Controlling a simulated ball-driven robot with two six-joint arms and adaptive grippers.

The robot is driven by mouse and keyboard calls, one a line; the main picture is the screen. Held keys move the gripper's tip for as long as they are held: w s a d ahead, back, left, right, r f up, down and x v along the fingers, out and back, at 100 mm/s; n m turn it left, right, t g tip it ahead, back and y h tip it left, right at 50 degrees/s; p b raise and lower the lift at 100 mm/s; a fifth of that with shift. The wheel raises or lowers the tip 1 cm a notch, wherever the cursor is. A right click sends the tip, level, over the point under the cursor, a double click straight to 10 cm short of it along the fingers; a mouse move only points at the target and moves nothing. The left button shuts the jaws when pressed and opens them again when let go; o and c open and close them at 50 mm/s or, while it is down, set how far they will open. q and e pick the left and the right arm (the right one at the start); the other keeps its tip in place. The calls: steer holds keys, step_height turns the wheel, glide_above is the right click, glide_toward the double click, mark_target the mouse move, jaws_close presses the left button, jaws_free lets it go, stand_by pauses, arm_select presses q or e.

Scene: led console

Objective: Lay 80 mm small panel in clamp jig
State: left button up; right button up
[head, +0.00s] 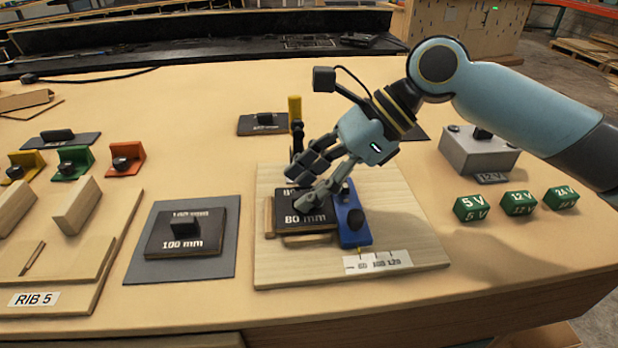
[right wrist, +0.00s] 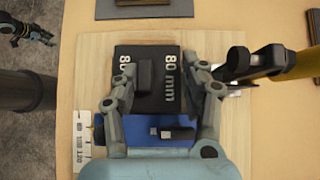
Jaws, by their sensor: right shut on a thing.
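The clamp jig (head: 420,240) is a pale wooden board with wooden strips, a blue stop block (head: 352,222) and a scale strip (head: 378,262). The black 80 mm panel (head: 303,223) lies flat, or nearly so, between the strips and the blue block; whether it is fully seated I cannot tell. My right gripper (head: 303,198) is shut on this panel from above; it also shows in the right wrist view (right wrist: 160,72), fingers on either side. Fingers hide part of it. My left gripper (right wrist: 25,30) shows small in the right wrist view, its jaws unclear.
The clamp's yellow handle (head: 295,108) stands upright behind the panel. Left of the jig, a 100 mm panel (head: 185,240) lies on a grey mat (head: 147,265). A RIB 5 fixture (head: 75,300) is farther left. Green voltage blocks (head: 519,203) and a grey box (head: 478,150) stand right.

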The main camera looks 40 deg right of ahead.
steer(key=shift+f, duration=0.5)
stand_by(0.3)
steer(key=o, duration=1.2)
steer(key=v, duration=0.6)
steer(key=shift+d, duration=0.1)
steer(key=shift+s+d+r, duration=0.25)
steer(key=shift+d+r, duration=0.05)
steer(key=shift+r, duration=0.2)
